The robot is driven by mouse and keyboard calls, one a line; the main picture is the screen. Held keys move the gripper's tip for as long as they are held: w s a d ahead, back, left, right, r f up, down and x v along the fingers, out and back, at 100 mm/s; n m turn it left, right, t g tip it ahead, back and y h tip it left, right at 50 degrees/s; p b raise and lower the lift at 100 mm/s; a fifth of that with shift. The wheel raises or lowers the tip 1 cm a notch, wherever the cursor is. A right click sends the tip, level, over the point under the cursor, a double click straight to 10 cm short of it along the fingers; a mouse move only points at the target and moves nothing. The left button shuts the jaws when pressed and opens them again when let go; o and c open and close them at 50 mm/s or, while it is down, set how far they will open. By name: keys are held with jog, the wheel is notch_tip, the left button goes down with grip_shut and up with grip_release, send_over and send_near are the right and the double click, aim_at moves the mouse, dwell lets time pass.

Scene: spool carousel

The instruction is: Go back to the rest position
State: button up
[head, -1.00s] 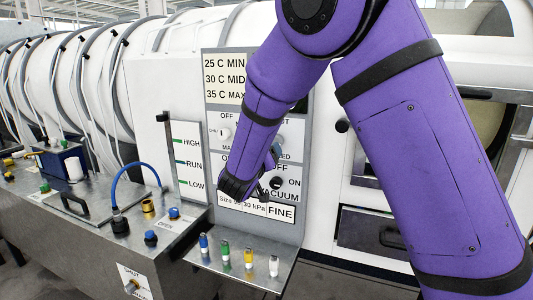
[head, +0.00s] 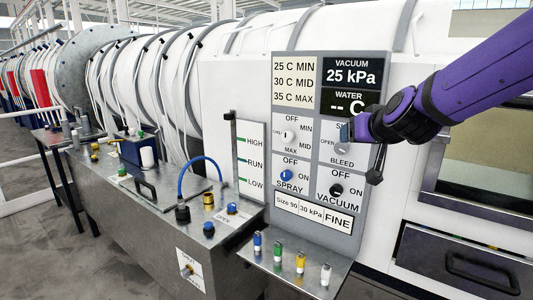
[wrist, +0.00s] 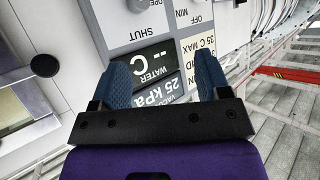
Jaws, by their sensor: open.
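My gripper (head: 361,153) is open and empty in the head view, in front of the right side of the grey control panel (head: 302,234). It covers part of the SHUT/OPEN/BLEED area; whether it touches the panel cannot be told. In the wrist view, my gripper (wrist: 162,70) shows two blue-padded fingers spread apart with nothing between them. The panel's water display (wrist: 150,62) shows upside down behind them. My purple arm reaches in from the right of the head view. The vacuum display (head: 352,73) reads 25 kPa.
A blue spray knob (head: 286,176) and a black vacuum knob (head: 336,190) are on the panel. Below, a small shelf (head: 281,272) holds several coloured capped pieces. A metal bench (head: 135,205) with a blue hose (head: 196,160) stands left. A drawer (head: 465,262) is at right.

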jog(key=s+d+f+g, duration=0.1)
jog(key=s+d+g, duration=0.2)
jog(key=s, duration=1.1)
jog(key=s+d+f+g+h, duration=0.1)
jog(key=s+d+g, duration=0.3)
jog(key=s, duration=1.1)
jog(key=shift+s+d+h, duration=0.15)
jog(key=shift+d+h, duration=0.15)
jog(key=shift+d, duration=0.5)
dwell(4.3)
